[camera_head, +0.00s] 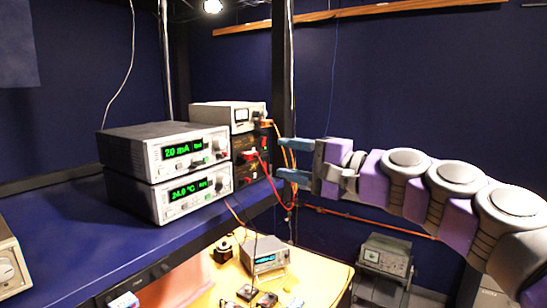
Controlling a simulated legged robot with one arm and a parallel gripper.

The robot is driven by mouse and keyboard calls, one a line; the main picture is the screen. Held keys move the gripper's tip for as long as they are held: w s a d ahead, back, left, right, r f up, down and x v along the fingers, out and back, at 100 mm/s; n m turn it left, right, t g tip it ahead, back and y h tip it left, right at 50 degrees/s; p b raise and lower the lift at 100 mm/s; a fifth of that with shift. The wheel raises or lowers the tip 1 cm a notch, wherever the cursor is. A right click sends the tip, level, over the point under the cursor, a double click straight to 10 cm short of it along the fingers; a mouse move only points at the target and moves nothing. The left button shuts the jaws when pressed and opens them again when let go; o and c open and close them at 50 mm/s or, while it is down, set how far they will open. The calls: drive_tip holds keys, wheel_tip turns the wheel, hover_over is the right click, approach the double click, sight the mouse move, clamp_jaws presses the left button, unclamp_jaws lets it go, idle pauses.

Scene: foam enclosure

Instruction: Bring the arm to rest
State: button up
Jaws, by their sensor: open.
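My arm reaches in from the right side of the head view, stretched out toward the left. My gripper (283,159) is at its end, with two blue fingers held apart, one above the other. I see nothing between the fingers. They are in front of or near some orange cables and a dark upright post; how far apart they are I cannot tell.
Stacked meters with green displays (188,199) stand on the blue shelf (60,235) at left. A smaller meter (230,116) sits behind them. A yellow table (318,275) with a small instrument (265,257) is below. A grey device (386,256) stands lower right.

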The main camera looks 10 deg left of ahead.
drive_tip(key=shift+s+d, duration=0.2)
drive_tip(key=shift+d, duration=0.15)
drive_tip(key=s+d+f+n+g+h+b, duration=0.1)
drive_tip(key=s+f+n+g+h+b, duration=0.15)
drive_tip(key=s+f, duration=0.55)
drive_tip(key=s+f+n+g+h+b, duration=0.1)
drive_tip(key=s+f+n+h+b, duration=0.2)
drive_tip(key=f, duration=0.9)
drive_tip(key=s+d+f+n+g+h+b, duration=0.1)
drive_tip(key=s+f+h+b, duration=0.15)
drive_tip(key=s+f, duration=0.6)
drive_tip(key=s+d+f+g+h+b, duration=0.1)
drive_tip(key=s+d+f+h, duration=0.2)
drive_tip(key=s+d+f, duration=0.2)
drive_tip(key=s+d+f+g+h+b, duration=0.2)
drive_tip(key=s+d+f, duration=0.3)
drive_tip(key=f, duration=0.6)
drive_tip(key=s+d+f+m+g+h+b, duration=0.1)
drive_tip(key=s+d+f+h+b, duration=0.1)
drive_tip(key=s+d+f, duration=0.4)
wheel_tip(320, 180, down, 3)
drive_tip(key=d+h, duration=0.1)
drive_tip(key=d, duration=0.1)
drive_tip(key=shift+d+g+h, duration=0.3)
drive_tip(key=shift+d+g, duration=0.05)
drive_tip(key=shift+d, duration=0.05)
